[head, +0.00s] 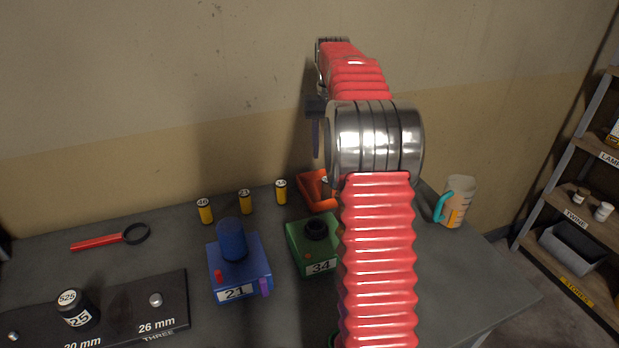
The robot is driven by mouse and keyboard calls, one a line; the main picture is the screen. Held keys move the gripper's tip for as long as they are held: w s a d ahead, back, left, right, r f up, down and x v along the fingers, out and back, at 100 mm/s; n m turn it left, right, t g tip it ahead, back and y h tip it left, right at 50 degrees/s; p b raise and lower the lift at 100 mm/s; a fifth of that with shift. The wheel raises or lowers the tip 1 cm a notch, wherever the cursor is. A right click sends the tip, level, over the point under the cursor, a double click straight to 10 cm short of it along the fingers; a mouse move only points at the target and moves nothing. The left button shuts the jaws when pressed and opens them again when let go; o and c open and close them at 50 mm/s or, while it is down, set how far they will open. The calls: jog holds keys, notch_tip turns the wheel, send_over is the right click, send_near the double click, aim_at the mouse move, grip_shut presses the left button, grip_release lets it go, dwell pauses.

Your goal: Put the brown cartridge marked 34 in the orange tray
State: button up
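The orange tray (313,191) sits on the grey table behind my arm, which hides its right part. I see no cartridge that is clearly brown. Three small yellow cartridges with pale marked tops stand upright in a row left of the tray: a left one (205,211), a middle one (245,202) and a right one (281,192). Their numbers are too small to read surely. A green box (304,241) with a black round socket bears the label 34. My gripper (315,138) hangs above the tray area, mostly hidden by my arm; its opening does not show.
A blue box (238,270) marked 21 stands left of the green one. A magnifier (110,238), a black gauge block (125,318) with a black weight (75,308), and a jug (457,202) are also on the table. Shelves (575,215) stand at right.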

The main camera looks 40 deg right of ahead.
jog(key=s+a+r+n+t, duration=0.1)
jog(key=s+a+r, duration=0.2)
jog(key=a, duration=0.4)
jog(key=s+a+r+n+t, duration=0.1)
jog(key=s+a+r, duration=0.1)
jog(key=s+a, duration=0.35)
jog(key=s+a+r+n+t, duration=0.1)
jog(key=a+r, duration=0.2)
jog(key=a, duration=0.6)
jog(key=s+a+f+n+t, duration=0.1)
jog(key=s+a+f, duration=0.3)
jog(key=s+a, duration=0.2)
jog(key=s+a+f+n+t, duration=0.1)
jog(key=s+a+f+n, duration=0.1)
jog(key=s+a+f, duration=0.2)
jog(key=s+a, duration=0.3)
jog(key=s, duration=0.4)
jog(key=shift+s+f+t, duration=0.2)
jog(key=shift+s+t, duration=0.1)
jog(key=shift+c, duration=0.6)
